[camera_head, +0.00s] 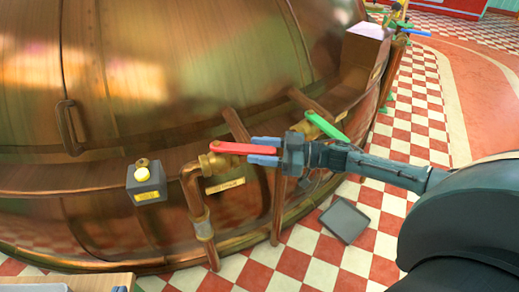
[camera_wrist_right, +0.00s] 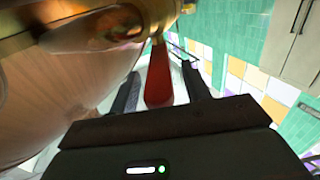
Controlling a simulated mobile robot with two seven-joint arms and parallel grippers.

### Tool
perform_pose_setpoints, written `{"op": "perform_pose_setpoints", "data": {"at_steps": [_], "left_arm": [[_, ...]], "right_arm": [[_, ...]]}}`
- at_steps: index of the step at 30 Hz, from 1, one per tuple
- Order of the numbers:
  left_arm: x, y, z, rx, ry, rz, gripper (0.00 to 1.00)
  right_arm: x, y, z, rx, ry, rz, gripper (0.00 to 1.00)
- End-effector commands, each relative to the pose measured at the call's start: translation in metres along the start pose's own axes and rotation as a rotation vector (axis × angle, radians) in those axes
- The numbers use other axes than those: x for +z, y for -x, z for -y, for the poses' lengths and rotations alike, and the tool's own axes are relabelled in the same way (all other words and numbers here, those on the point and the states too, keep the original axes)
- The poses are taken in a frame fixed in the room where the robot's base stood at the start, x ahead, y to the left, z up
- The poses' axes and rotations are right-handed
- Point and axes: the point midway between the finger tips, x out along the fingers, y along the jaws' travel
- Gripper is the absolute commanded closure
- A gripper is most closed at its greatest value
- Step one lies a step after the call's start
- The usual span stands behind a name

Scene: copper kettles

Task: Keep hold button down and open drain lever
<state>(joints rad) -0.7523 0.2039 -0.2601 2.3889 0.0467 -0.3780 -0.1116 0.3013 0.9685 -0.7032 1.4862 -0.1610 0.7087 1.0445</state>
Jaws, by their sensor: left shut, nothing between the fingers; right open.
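A red lever (camera_head: 228,148) sits on a brass valve (camera_head: 213,164) on the pipe in front of the copper kettle; its label plate (camera_head: 226,186) is too small to read. My right gripper (camera_head: 251,150) is open, with its fingers either side of the lever's free end. In the right wrist view the red lever (camera_wrist_right: 158,80) lies between the open fingers (camera_wrist_right: 163,90), with a gap visible on each side. A grey box with a yellow button (camera_head: 142,175) stands left of the valve, with nothing of mine on it.
The large copper kettle (camera_head: 150,90) fills the left and middle. A green lever (camera_head: 325,127) is just behind my right gripper. A grey tray (camera_head: 344,220) lies on the chequered floor. A wooden surface (camera_head: 50,282) edges the bottom left.

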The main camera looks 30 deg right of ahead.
Motion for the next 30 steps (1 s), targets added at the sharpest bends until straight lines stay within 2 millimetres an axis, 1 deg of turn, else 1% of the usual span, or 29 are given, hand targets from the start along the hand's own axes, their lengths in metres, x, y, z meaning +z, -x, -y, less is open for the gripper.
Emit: {"op": "perform_pose_setpoints", "data": {"at_steps": [9,13,17,23,27,30], "left_arm": [[-0.006,0.004,0.002,-0.006,0.011,-0.008,1.00],[-0.005,0.005,0.002,-0.006,0.017,-0.005,1.00],[-0.005,0.006,0.002,-0.007,0.019,-0.005,1.00],[-0.006,0.006,0.002,-0.007,0.020,-0.006,1.00],[-0.008,0.006,0.002,-0.008,0.021,-0.008,1.00],[-0.014,0.007,0.003,-0.009,0.027,-0.014,1.00]], "right_arm": [[0.000,0.051,0.000,0.001,-0.001,0.004,0.53],[0.001,0.065,0.000,0.000,-0.001,0.004,0.53],[0.000,0.071,0.000,-0.001,0.000,0.000,0.53],[0.000,0.071,0.000,-0.001,0.000,0.000,0.53],[0.000,0.070,0.003,-0.001,0.018,-0.002,0.63],[0.001,0.068,0.012,0.003,0.101,-0.008,0.71]]}}
